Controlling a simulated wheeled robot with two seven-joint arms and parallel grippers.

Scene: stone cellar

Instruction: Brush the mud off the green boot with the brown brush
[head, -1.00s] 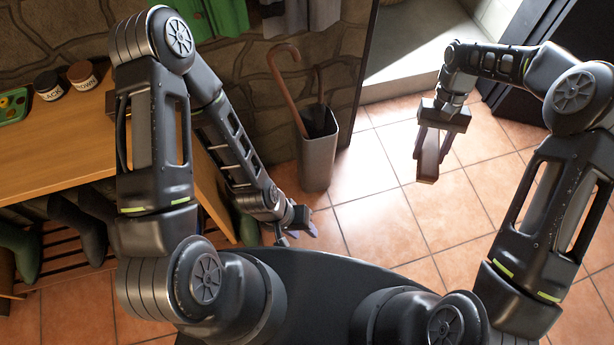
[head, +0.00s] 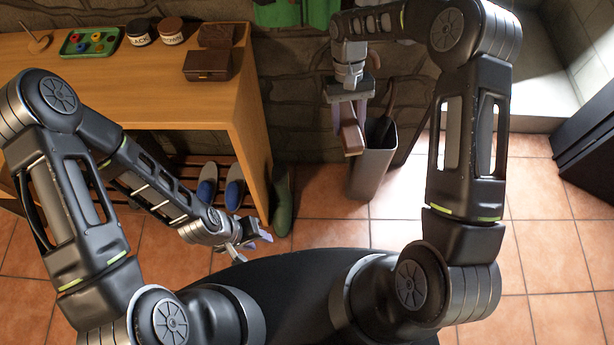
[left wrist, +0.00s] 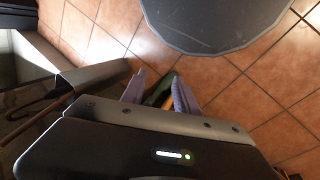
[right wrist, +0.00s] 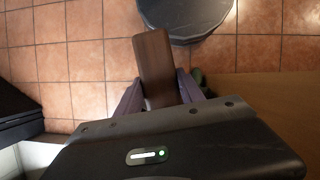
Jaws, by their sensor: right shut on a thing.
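The green boot (head: 283,202) stands on the floor beside the right end of the wooden bench in the head view. My left gripper (head: 260,238) is low, just in front of the boot, with its fingers apart. In the left wrist view a green shape (left wrist: 160,88) shows between the spread fingers; I cannot tell if they touch it. My right gripper (head: 345,112) is shut on the brown brush (head: 351,137), held up in front of the bin. The brush also shows in the right wrist view (right wrist: 155,65). I cannot make out mud on the boot.
The bench (head: 180,93) carries a tray (head: 90,42), two jars (head: 141,32) and a brown box (head: 207,65). Blue-grey shoes (head: 207,184) sit on the rack beneath. A grey bin (head: 372,172) stands right of the boot.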

